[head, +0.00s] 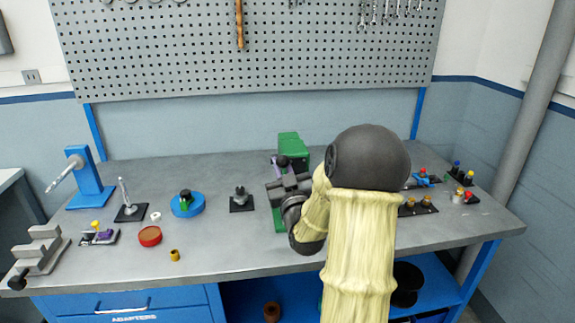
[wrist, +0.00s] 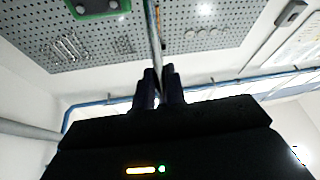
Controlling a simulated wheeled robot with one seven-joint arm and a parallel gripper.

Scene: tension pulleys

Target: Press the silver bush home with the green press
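The green press (head: 291,146) stands at the middle of the bench, its lower part largely covered by my arm and gripper. My gripper (head: 280,184) is in front of the press at its lever. In the wrist view a thin shiny rod, the press lever (wrist: 153,35), runs down between my two dark fingers (wrist: 159,88), which are closed around it. The green top of the press (wrist: 98,8) shows at that view's upper edge. I cannot make out the silver bush under the press; my arm hides that area.
A blue round fixture (head: 188,206), a red dish (head: 150,236), a brass bush (head: 175,255) and a black stand (head: 241,201) are to the left. Small parts on black bases (head: 418,205) are to the right.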

